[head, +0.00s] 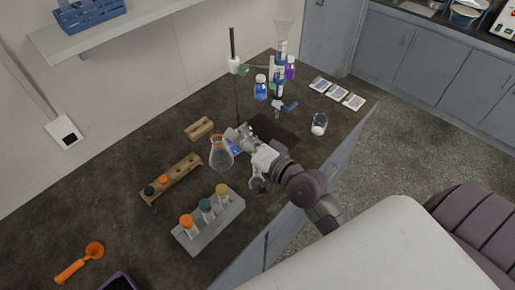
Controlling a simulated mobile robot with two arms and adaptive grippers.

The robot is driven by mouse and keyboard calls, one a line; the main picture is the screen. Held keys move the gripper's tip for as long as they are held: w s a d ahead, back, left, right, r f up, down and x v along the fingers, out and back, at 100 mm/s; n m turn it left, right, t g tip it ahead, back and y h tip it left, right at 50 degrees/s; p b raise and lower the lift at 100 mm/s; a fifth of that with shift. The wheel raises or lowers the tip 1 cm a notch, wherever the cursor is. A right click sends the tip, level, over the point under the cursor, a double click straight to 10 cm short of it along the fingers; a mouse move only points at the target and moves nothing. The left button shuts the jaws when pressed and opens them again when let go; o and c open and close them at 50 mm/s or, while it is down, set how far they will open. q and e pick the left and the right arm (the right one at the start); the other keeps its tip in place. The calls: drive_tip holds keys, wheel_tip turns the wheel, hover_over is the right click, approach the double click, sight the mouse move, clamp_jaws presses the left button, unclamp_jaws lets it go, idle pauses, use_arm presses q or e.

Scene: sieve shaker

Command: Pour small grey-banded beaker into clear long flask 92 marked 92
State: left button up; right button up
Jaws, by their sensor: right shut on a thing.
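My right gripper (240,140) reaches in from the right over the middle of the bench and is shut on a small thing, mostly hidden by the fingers. It appears to be the small beaker; its grey band cannot be made out. A clear conical flask (220,154) with grey-blue contents is just left of the fingers. No number 92 is readable, so I cannot tell which glass is flask 92. My left gripper is out of view.
A grey rack (208,222) with capped vials and a wooden rack (171,181) stand at left. A retort stand (235,80), blue bottle (261,88) and purple bottle (290,68) stand behind. A beaker with white contents (319,125) is at right. An orange scoop (80,263) lies front left.

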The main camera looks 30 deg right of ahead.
drive_tip(key=shift+a, duration=0.15)
drive_tip(key=shift+d+m+b, duration=0.2)
drive_tip(key=shift+m+b, duration=0.2)
drive_tip(key=shift+b, duration=0.15)
drive_tip(key=shift+a+r, duration=0.15)
drive_tip(key=shift+r, duration=0.05)
drive_tip(key=shift+d+m+b, duration=0.2)
drive_tip(key=shift+m+b, duration=0.2)
drive_tip(key=shift+b, duration=0.05)
drive_tip(key=shift+a+r+t, duration=0.15)
drive_tip(key=shift+t, duration=0.15)
drive_tip(key=shift+d+m+y, duration=0.2)
drive_tip(key=shift+m+y, duration=0.1)
drive_tip(key=shift+a+r, duration=0.1)
drive_tip(key=shift+a, duration=0.1)
drive_tip(key=shift+d, duration=0.25)
drive_tip(key=shift+a+r+b, duration=0.1)
drive_tip(key=shift+a+b, duration=0.1)
drive_tip(key=shift+b, duration=0.1)
